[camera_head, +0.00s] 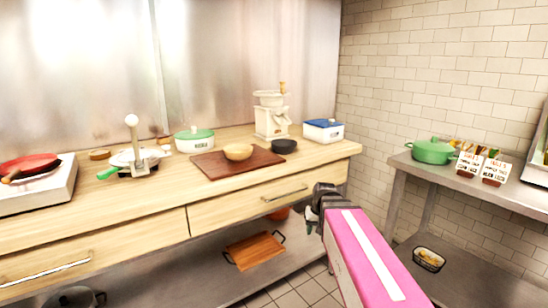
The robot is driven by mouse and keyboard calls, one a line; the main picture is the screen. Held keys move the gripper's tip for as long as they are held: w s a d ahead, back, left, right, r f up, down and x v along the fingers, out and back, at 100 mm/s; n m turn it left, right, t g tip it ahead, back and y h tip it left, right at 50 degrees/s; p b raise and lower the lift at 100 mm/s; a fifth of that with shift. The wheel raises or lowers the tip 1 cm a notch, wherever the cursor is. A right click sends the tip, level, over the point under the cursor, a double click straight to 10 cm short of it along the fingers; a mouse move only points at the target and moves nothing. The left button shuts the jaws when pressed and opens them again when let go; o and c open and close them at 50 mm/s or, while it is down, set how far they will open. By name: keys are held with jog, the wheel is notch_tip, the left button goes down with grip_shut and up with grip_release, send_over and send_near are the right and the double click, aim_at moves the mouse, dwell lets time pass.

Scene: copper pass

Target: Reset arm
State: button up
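My arm, with a pink link, reaches up from the bottom right in the head view. Its dark end, my gripper (314,212), is in front of the wooden counter's right drawer, near the counter's right end. The fingers are small and dark here, and I cannot tell whether they are open or shut. I see nothing clearly held.
The wooden counter (185,202) bears a brown board (210,164) with a wooden bowl (238,152), a dark bowl (284,146), a white grinder (271,118) and a blue-lidded box (323,131). A metal table with a green pot (432,152) stands right. Floor (308,287) shows between them.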

jog(key=s+d+f+g+h, duration=0.1)
jog(key=s+d+f, duration=0.2)
jog(key=s+f, duration=0.5)
notch_tip(320, 180, down, 3)
jog(key=shift+s+f, duration=0.15)
jog(key=shift+s, duration=0.15)
